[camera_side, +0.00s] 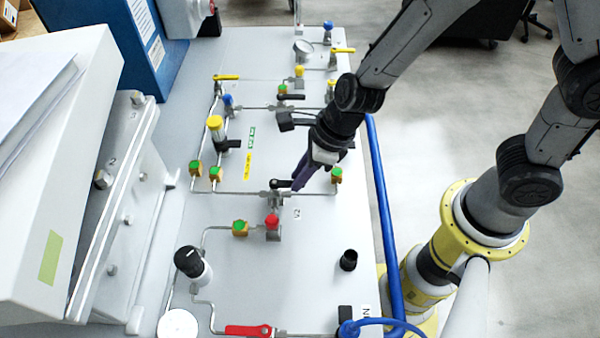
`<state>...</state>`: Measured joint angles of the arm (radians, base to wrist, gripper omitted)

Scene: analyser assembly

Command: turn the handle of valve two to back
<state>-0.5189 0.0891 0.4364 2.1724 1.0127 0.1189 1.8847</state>
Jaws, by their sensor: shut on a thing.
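A valve with a short black handle (280,184) sits on the thin steel pipe near the middle of the white panel. A small label (297,213) stands just below it, too small to read surely; I take this valve as valve two. The handle's black end points left in the picture. My gripper (297,185) reaches down from the upper right, with its dark fingers closed at the handle's right side. The fingers hide part of the handle and the exact grip.
A red-topped fitting (272,221) and a green-and-yellow fitting (239,228) stand close below the valve. Another black-handled valve (290,96) is farther up. A blue hose (383,210) runs along the panel's right edge. The panel right of the label is fairly clear.

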